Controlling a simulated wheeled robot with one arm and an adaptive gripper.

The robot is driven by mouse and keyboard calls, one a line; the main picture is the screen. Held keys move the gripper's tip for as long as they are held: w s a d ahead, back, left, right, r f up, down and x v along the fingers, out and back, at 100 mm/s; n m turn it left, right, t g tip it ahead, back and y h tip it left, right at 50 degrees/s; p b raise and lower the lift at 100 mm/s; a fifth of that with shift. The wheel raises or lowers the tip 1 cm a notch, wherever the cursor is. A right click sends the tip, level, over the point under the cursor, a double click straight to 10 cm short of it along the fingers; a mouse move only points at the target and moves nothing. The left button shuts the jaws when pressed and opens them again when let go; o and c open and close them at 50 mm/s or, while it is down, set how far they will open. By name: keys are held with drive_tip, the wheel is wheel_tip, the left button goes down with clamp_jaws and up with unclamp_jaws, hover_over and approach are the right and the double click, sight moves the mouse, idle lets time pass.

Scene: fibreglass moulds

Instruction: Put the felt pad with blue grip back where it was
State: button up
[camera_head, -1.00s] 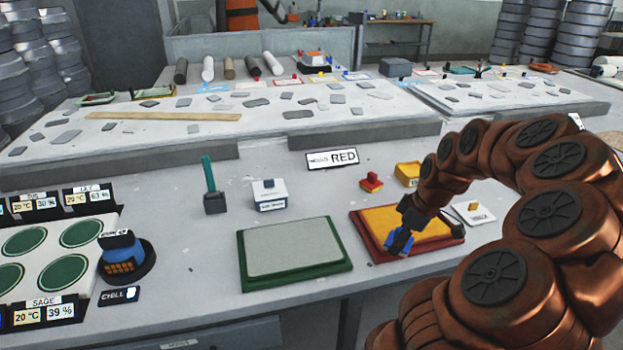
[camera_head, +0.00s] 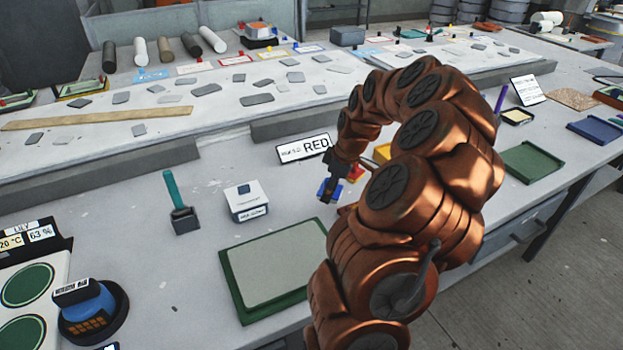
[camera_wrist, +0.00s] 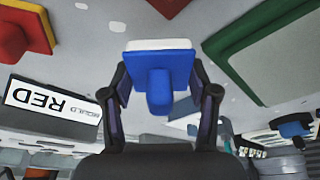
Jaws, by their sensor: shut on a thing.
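The felt pad with blue grip (camera_head: 327,192) is held in my gripper (camera_head: 332,183), above the grey bench, just in front of the RED sign (camera_head: 304,149). In the wrist view the pad (camera_wrist: 158,58) shows a white edge, a blue body and a blue knob, between the two fingers of my gripper (camera_wrist: 160,90). The gripper is shut on it. A red pad with a yellow layer stands just right of it, partly hidden by my arm in the head view; it shows at upper left in the wrist view (camera_wrist: 28,28).
A green-framed board (camera_head: 272,262) lies at front centre. A white box with a blue top (camera_head: 246,200) and a teal-handled tool (camera_head: 180,205) stand left. A blue round device (camera_head: 88,308) is at front left. Bare bench lies around the held pad. My arm hides the right middle.

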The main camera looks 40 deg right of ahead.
drive_tip(key=p, duration=0.3)
hover_over(310, 189)
drive_tip(key=shift+s+d+f, duration=0.15)
drive_tip(key=shift+s+f, duration=0.25)
drive_tip(key=shift+f, duration=0.05)
drive_tip(key=shift+f+p, duration=0.5)
drive_tip(key=shift+f, duration=1.3)
drive_tip(key=shift+f, duration=0.15)
drive_tip(key=o, duration=1.2)
